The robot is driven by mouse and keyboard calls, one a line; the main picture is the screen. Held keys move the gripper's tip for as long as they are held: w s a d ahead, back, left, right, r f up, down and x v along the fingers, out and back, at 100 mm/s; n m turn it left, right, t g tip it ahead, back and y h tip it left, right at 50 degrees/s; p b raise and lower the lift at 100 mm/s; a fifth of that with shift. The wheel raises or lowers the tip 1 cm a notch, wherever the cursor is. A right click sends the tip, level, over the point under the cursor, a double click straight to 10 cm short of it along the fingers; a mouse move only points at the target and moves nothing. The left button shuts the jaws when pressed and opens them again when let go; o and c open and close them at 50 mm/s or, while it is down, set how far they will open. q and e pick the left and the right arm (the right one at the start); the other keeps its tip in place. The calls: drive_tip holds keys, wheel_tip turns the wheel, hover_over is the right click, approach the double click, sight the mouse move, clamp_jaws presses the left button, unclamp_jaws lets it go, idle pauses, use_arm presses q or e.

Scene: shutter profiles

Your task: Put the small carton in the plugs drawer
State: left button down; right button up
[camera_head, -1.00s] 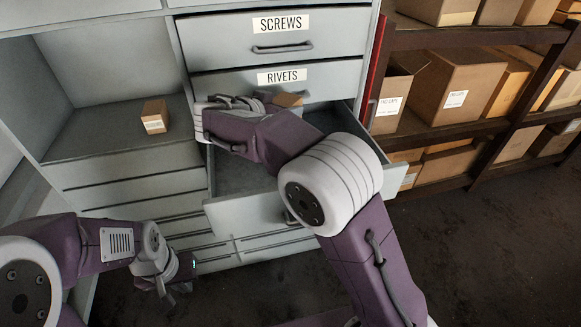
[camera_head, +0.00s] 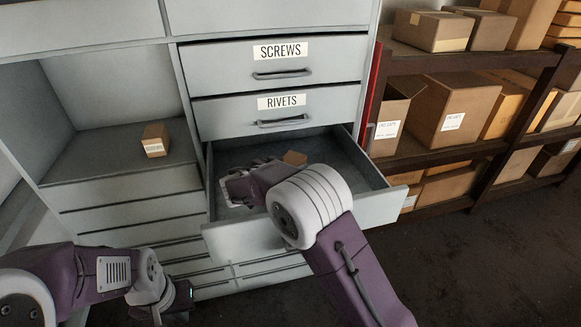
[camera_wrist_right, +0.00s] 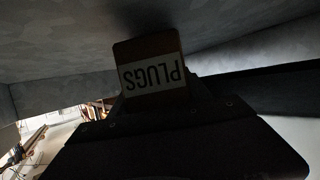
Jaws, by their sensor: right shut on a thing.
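A small brown carton (camera_head: 295,158) shows just past my right forearm, inside the open drawer (camera_head: 385,208) under the RIVETS drawer. In the right wrist view the carton (camera_wrist_right: 150,45) carries a white label reading PLUGS, upside down. My right gripper (camera_wrist_right: 155,100) is shut on it; in the head view my own arm mostly hides the fingers. The open drawer's front label is not visible. My left gripper (camera_head: 165,308) hangs low at the left, away from the drawer, its fingers dark and unclear.
Another small labelled carton (camera_head: 155,140) sits on the cabinet shelf at left. The SCREWS drawer (camera_head: 283,72) and RIVETS drawer (camera_head: 283,118) are closed above the open one. A rack (camera_head: 470,150) with several boxes stands at right. The open drawer's right side looks bare.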

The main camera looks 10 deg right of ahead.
drive_tip(key=shift+w+f, duration=0.1)
drive_tip(key=shift+f, duration=0.55)
drive_tip(key=shift+f+b, duration=0.15)
drive_tip(key=shift+b, duration=0.35)
drive_tip(key=o, duration=1.7)
drive_tip(key=shift+c, duration=0.2)
drive_tip(key=shift+r+p, duration=0.2)
drive_tip(key=shift+p, duration=0.15)
drive_tip(key=v, duration=0.7)
drive_tip(key=shift+s+a+r, duration=0.1)
drive_tip(key=shift+s+a, duration=0.05)
drive_tip(key=shift+s, duration=0.1)
